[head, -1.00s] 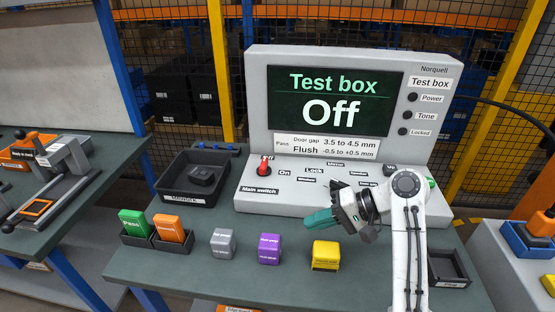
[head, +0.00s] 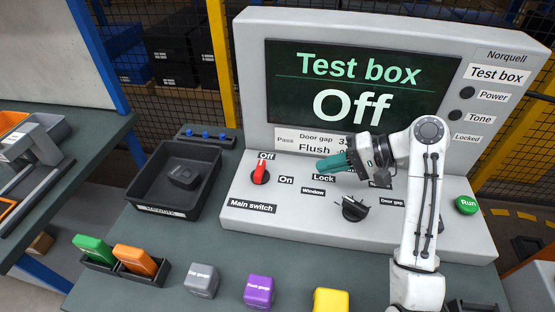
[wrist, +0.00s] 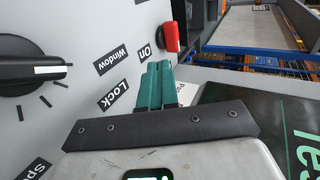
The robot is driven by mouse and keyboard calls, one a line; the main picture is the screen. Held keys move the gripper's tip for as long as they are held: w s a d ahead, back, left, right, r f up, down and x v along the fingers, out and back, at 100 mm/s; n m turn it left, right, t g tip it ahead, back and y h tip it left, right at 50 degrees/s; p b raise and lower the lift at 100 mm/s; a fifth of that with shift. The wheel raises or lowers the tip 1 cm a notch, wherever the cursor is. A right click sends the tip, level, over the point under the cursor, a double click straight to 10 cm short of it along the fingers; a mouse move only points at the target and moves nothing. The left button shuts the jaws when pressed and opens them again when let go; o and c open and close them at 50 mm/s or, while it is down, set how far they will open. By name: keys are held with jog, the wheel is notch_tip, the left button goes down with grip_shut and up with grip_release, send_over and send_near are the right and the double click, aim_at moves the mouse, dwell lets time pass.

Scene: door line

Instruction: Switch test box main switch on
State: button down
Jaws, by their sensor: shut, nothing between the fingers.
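The test box (head: 480,130) is a light grey console whose screen (head: 365,85) reads "Test box Off". Its main switch (head: 260,170) is a red rotary knob at the left of the sloped panel, pointing up at the "Off" label, with "On" to its right. The red knob also shows in the wrist view (wrist: 171,37), just beyond my fingertips and apart from them. My gripper (head: 322,165) has teal fingers that are shut and empty. It hovers above the panel near the "Lock" label, to the right of the main switch, with fingers pointing left. The fingers show in the wrist view (wrist: 158,68).
A black selector knob (head: 354,208) and a green Run button (head: 467,205) are on the panel. A black tray (head: 145,185) stands left of the box. Green (head: 92,249) and orange (head: 135,260) blocks, and grey (head: 201,278), purple (head: 258,291) and yellow (head: 331,301) gauges line the front.

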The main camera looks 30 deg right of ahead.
jog(key=shift+w, duration=0.1)
send_near(262, 176)
jog(key=f, duration=0.2)
jog(key=shift+w+a+f, duration=0.2)
jog(key=shift+a+f, duration=0.15)
jog(key=w+a, duration=0.1)
jog(key=w+a+p, duration=0.1)
jog(key=shift+a+f, duration=0.2)
jog(key=shift+a, duration=0.2)
jog(key=shift+w+a, duration=0.4)
jog(key=shift+a, duration=0.1)
